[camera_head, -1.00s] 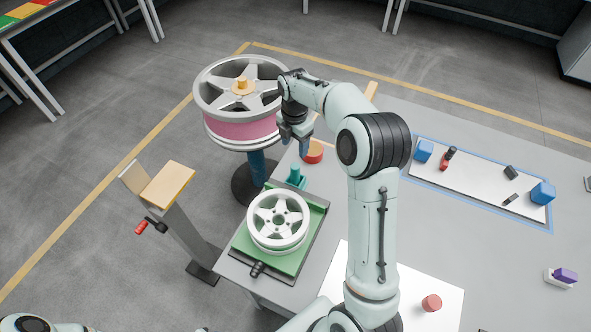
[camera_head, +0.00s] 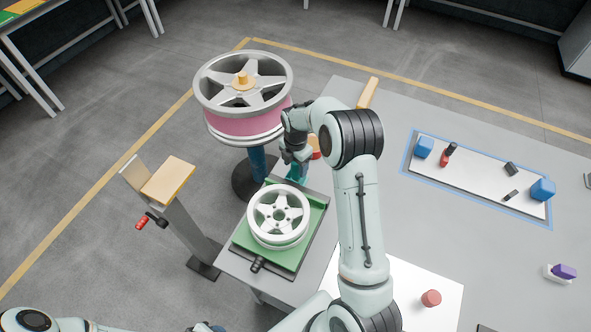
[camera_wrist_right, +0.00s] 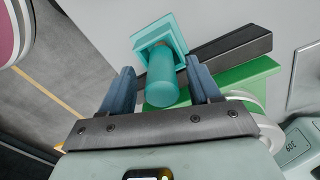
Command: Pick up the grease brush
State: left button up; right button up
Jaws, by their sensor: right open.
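A teal piece with a round upright handle on a square block (camera_head: 297,175) stands at the table's left edge, behind the green plate; it best fits the grease brush, though no bristles show. My right gripper (camera_head: 296,158) is right above it, pointing down, and hides part of it. In the right wrist view the teal handle (camera_wrist_right: 163,85) lies between the two open blue fingers of the right gripper (camera_wrist_right: 160,72), with the square block beyond. I cannot tell whether a finger touches it. Only a sliver of my left arm shows at the bottom left of the head view.
A white wheel (camera_head: 278,216) lies on the green plate (camera_head: 245,240) close by. A large wheel with a pink band (camera_head: 245,118) stands behind left. An orange-red round thing (camera_head: 315,148) and a wooden bar (camera_head: 368,92) are near. A tray (camera_head: 470,176) holds blue blocks at right.

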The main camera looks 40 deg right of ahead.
jog(key=c, duration=1.1)
jog(key=shift+c, duration=0.2)
jog(key=shift+r, duration=0.15)
